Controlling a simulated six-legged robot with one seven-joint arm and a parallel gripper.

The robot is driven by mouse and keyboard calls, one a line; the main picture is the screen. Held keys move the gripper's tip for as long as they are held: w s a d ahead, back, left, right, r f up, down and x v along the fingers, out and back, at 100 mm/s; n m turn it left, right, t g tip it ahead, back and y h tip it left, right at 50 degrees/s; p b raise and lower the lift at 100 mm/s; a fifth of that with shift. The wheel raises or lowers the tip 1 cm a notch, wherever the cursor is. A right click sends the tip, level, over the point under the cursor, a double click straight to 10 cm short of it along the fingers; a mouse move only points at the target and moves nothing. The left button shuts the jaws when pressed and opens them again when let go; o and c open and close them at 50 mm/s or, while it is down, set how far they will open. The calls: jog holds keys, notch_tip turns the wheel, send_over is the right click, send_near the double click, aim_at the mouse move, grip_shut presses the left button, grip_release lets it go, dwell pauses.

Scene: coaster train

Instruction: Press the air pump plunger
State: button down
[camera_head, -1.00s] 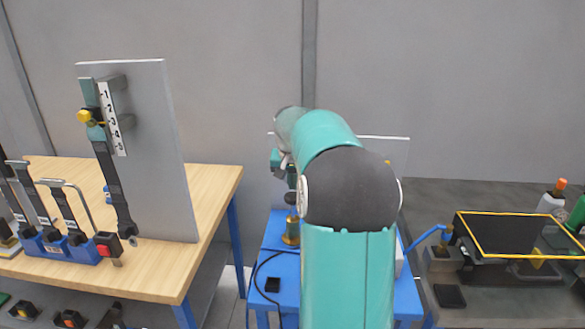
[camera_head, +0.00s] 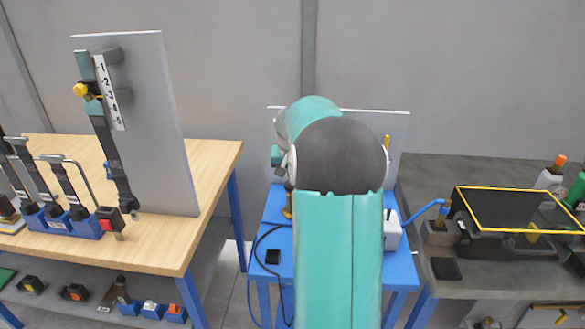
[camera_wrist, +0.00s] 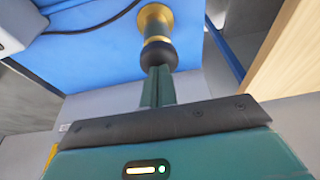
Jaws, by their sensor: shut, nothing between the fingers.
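The air pump shows in the wrist view as a brass body (camera_wrist: 155,20) with a round black plunger knob (camera_wrist: 159,54), standing on a blue table (camera_wrist: 110,50). My gripper (camera_wrist: 158,72) is shut and empty. Its fingertips are at the black knob, in line with it; I cannot tell whether they touch it. In the head view a little of the brass pump body (camera_head: 287,208) shows left of my arm. My arm hides much of the pump area there, and the fingertips cannot be made out.
A black cable (camera_wrist: 90,28) runs from the pump to a white box (camera_wrist: 20,25). A wooden bench (camera_head: 215,160) with an upright grey board (camera_head: 150,130) stands at left. A grey bench (camera_head: 440,170) with a yellow-edged panel (camera_head: 515,210) stands at right.

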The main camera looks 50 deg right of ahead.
jog(key=shift+s+a+f, duration=0.1)
jog(key=shift+f, duration=0.2)
jog(key=v, duration=1.4)
jog(key=shift+r, duration=0.2)
